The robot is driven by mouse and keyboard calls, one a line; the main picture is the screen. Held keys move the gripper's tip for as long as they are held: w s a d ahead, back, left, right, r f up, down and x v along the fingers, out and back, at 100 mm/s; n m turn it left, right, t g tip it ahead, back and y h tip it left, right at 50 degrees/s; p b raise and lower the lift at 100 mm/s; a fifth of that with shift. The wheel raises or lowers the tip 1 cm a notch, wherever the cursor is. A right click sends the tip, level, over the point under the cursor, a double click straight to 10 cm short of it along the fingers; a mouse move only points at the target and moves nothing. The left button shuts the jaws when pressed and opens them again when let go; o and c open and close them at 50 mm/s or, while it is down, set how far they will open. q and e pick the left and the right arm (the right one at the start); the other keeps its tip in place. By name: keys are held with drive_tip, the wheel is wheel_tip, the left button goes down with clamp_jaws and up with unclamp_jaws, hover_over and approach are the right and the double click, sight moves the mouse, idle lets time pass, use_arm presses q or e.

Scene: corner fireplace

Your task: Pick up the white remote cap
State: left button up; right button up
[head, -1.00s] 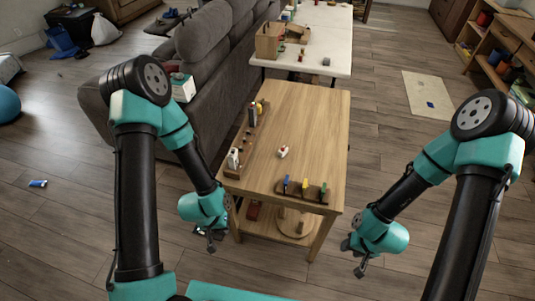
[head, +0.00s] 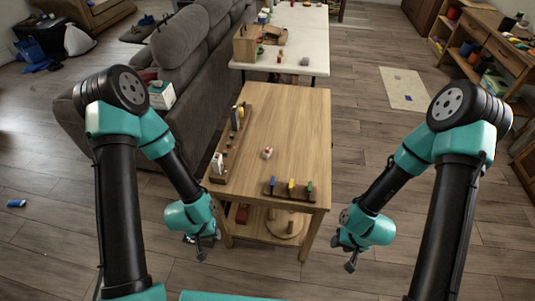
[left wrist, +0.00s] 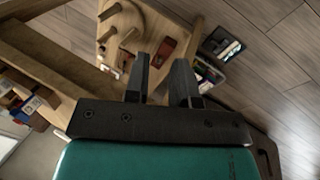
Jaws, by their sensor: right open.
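A small white piece with a reddish mark (head: 267,153) lies alone on the middle of the wooden table; it may be the white remote cap, but it is too small to be sure. Another white item (head: 217,163) stands at the near end of the rack on the table's left side. My left gripper (head: 203,247) is beside the table's near left corner, below the top. In the left wrist view its fingers (left wrist: 163,77) are apart with nothing between them. My right gripper (head: 343,254) is open, off the table's near right corner, away from both white items.
A wooden rack (head: 232,142) with upright items runs along the table's left edge. A small holder (head: 290,193) with blue, yellow and green items is at the front edge. A round pegged wooden piece (left wrist: 122,24) and a red item (left wrist: 162,52) are on the lower shelf.

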use_arm(q)
drive_tip(key=o, duration=0.6)
drive_tip(key=shift+w, duration=0.1)
